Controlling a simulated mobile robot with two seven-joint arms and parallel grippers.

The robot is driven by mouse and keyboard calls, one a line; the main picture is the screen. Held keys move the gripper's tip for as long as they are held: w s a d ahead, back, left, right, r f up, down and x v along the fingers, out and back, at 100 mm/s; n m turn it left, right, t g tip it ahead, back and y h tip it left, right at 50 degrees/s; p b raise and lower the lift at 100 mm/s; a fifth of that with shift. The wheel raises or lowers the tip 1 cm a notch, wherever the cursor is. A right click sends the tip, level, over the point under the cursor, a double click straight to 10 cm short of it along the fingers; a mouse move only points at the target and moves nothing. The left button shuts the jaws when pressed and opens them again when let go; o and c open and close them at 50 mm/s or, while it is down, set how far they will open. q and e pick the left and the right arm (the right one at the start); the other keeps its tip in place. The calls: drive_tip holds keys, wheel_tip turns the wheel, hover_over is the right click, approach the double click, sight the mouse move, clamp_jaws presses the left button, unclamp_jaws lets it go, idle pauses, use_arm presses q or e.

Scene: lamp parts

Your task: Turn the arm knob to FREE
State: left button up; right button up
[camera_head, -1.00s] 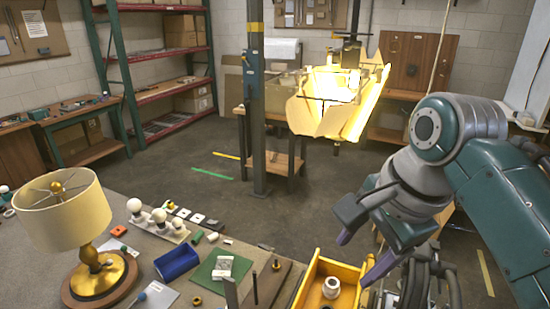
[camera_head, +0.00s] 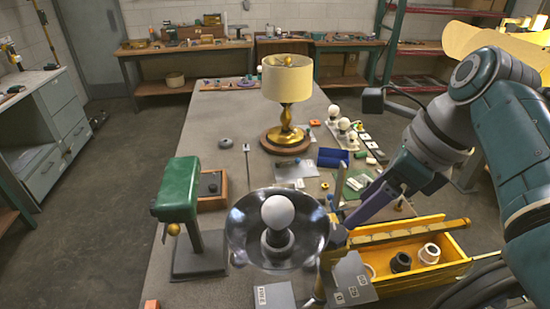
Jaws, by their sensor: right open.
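My right gripper (camera_head: 352,218) reaches in from the right on a green and grey arm. Its purple finger points down and left, close to the right rim of a shiny lamp dish (camera_head: 240,250) with a white bulb (camera_head: 278,212) in it. The jaws look empty; the second finger is hard to make out. A dark part (camera_head: 336,236) sits by the fingertip, beside a brass-coloured bar (camera_head: 410,232). I cannot tell whether this is the arm knob or whether they touch. Grey plates (camera_head: 350,283) with small labels stand below; I cannot read FREE on them. My left gripper is out of view.
A green-headed stand (camera_head: 176,190) with a small brass ball is left of the dish. A yellow crate (camera_head: 445,268) with ring parts is at the right. A brass table lamp (camera_head: 287,85) and a bulb rack (camera_head: 343,137) stand farther back. The tabletop's far left is mostly clear.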

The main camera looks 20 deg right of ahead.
sight(334, 231)
drive_tip(key=b+x, duration=0.1)
drive_tip(key=x, duration=0.7)
drive_tip(key=shift+w+f, duration=0.1)
drive_tip(key=shift+f, duration=0.15)
clamp_jaws()
